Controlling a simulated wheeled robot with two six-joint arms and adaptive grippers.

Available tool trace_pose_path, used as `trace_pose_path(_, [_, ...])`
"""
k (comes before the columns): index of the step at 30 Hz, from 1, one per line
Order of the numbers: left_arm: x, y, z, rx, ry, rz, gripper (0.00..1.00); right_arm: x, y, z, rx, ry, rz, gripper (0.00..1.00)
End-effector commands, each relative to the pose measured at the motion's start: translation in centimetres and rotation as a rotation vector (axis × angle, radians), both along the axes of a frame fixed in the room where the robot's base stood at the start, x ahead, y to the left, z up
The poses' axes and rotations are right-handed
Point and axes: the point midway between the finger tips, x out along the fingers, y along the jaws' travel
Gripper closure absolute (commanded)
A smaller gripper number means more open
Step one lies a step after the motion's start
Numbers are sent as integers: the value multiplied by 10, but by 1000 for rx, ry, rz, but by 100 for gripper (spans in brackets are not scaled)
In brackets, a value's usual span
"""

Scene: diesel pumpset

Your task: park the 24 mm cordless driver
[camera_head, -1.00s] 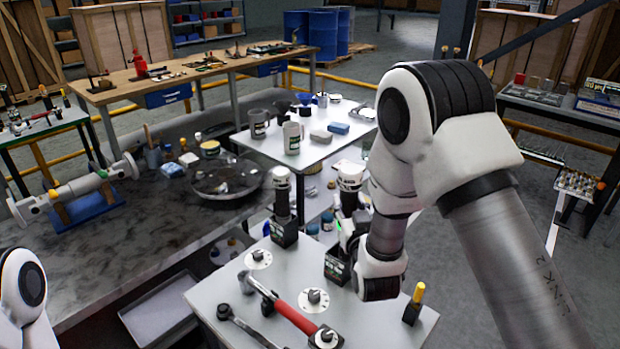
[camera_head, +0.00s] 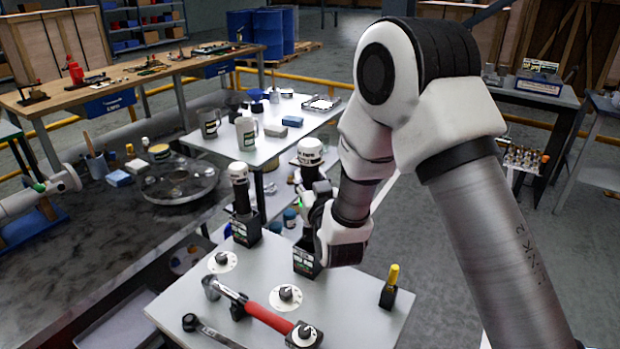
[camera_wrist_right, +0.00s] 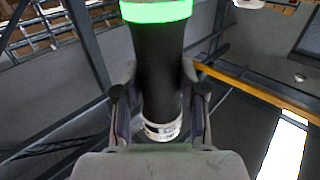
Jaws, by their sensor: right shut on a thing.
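My right gripper (camera_head: 314,198) is shut around the black body of a cordless driver with a white cap (camera_head: 310,151). The driver is about upright above a black labelled holder (camera_head: 305,258) on the grey table. My gripper and wrist hide part of its lower body, so I cannot tell whether its end is inside the holder. In the right wrist view the black body (camera_wrist_right: 158,75) is between both fingers, with a lit green ring and a silver end. A second white-capped driver (camera_head: 240,185) stands in its own holder (camera_head: 246,230) to the left. I cannot read the size labels.
On the grey table (camera_head: 365,318) are a red-handled tool (camera_head: 268,318), a dark wrench (camera_head: 210,330), several round dials (camera_head: 287,296) and a yellow-handled tool in a block (camera_head: 390,287). A white table (camera_head: 270,148) with mugs stands behind. The table's front right is clear.

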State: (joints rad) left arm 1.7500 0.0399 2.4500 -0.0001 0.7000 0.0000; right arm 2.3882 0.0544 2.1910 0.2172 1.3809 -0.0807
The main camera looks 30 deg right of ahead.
Motion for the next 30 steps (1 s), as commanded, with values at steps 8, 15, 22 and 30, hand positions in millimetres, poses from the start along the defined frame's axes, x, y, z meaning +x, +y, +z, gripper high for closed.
trace_pose_path(8, [0, 0, -36, 0, 0, 0, 41, 0, 0, -39, -1, -4, 0, 100])
trace_pose_path(15, [0, 0, -61, 0, 0, 0, 41, 0, 0, -69, -1, -4, 0, 100])
trace_pose_path(22, [0, 0, -80, 0, 0, 0, 41, 1, 0, -92, -1, -3, 0, 100])
trace_pose_path(30, [0, 0, -82, 0, 0, 0, 41, 0, 0, -95, -1, -4, 0, 100])
